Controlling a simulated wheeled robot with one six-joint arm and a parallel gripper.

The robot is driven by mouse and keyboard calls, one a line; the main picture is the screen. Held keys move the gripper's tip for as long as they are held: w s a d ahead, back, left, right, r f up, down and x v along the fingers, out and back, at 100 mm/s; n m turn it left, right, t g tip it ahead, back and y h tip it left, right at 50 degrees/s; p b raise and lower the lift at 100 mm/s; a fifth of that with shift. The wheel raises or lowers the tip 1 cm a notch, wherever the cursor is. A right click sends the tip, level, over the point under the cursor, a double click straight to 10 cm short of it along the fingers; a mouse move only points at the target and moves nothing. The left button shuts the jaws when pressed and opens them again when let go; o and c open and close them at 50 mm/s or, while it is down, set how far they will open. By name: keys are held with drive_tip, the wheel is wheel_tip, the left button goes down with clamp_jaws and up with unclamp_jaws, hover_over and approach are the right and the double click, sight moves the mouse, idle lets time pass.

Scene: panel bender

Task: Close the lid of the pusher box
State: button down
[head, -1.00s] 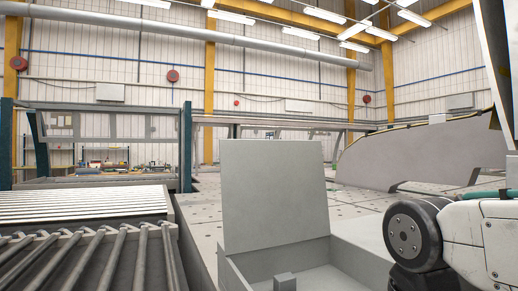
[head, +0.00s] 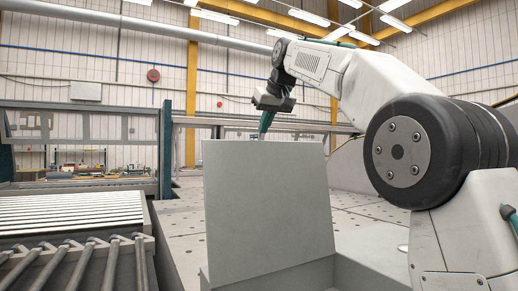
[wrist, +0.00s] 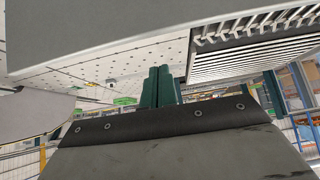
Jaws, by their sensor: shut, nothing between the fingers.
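The pusher box's grey lid (head: 265,210) stands open and nearly upright in the head view. The box body (head: 355,276) shows only in part below it at the bottom of the picture, and its inside is mostly out of view. My gripper (head: 265,128) is above the lid's top edge, seemingly on its far side, with its green fingers pointing down. I cannot tell whether it touches the lid. In the wrist view my gripper (wrist: 158,76) has its two green fingers together, with nothing between them. A plain grey surface fills the top there; it may be the lid.
A roller conveyor (head: 75,260) with a slatted section lies to the left. A perforated table (head: 185,225) spreads behind the lid. A dark teal post and frame (head: 166,150) stand at the back left. My arm fills the right side.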

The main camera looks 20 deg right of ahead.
drive_tip(key=x, duration=1)
drive_tip(key=shift+s+d+r, duration=0.1)
drive_tip(key=shift+s+d, duration=0.05)
drive_tip(key=shift+s, duration=0.8)
drive_tip(key=shift+s+d, duration=0.15)
drive_tip(key=shift+s, duration=0.8)
